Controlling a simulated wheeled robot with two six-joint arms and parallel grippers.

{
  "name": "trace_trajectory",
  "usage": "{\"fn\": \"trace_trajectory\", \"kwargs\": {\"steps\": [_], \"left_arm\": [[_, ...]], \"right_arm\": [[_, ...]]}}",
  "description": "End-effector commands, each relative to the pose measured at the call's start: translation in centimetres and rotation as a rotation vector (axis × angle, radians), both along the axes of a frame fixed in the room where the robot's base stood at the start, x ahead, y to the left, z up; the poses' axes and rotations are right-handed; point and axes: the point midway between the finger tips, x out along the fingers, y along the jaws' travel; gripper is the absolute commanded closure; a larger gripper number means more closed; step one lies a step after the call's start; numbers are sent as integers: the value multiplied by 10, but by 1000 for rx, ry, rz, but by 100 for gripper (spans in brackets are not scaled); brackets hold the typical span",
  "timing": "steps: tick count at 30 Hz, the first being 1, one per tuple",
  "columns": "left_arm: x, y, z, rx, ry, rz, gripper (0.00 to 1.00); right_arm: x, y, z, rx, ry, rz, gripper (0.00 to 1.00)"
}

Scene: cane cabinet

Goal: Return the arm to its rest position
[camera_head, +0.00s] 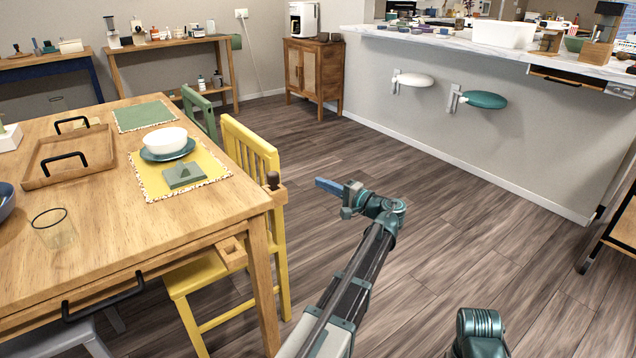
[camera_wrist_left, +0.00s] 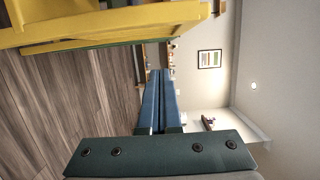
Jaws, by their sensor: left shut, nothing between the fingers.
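My left gripper (camera_head: 324,185) is held out over the open floor, to the right of the yellow chair (camera_head: 252,150) and apart from the table. Its arm comes up from the bottom of the head view. In the left wrist view the blue fingers (camera_wrist_left: 160,88) lie together with nothing between them. A teal joint of my other arm shows at the bottom right of the head view, but its gripper is out of view. The cane cabinet (camera_head: 315,73) stands at the back wall, its doors shut, well away from the gripper.
The wooden table (camera_head: 110,215) on the left bears a tray (camera_head: 65,155), a white bowl (camera_head: 165,139) and a glass (camera_head: 55,230). A marble-topped counter (camera_head: 430,38) with wall-mounted seats runs along the right. The wood floor (camera_head: 450,210) between is clear.

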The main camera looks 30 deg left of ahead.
Motion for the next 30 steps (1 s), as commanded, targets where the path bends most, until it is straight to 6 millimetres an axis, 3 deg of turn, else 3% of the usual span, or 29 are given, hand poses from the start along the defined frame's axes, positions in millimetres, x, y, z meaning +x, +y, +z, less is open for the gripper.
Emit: {"fn": "trace_trajectory", "kwargs": {"steps": [8,11,13,17,21,25,30], "left_arm": [[-1,-1,-1,-3,-1,0,100],[-9,-11,-11,-56,-2,-7,100],[-22,-30,-29,-147,-2,-17,100],[-60,-88,-81,-411,19,-44,100],[-107,-161,-135,-708,81,-68,100],[-152,-228,-169,-949,163,-87,100],[-205,-295,-193,-1183,270,-103,100]], "right_arm": [[0,0,0,0,0,0,50],[0,0,1,0,0,0,50],[0,0,2,0,0,0,50],[0,0,6,-1,0,-1,50],[0,0,9,-1,0,-2,50],[0,0,11,-1,0,-2,50],[0,0,14,-2,0,-3,50]]}}
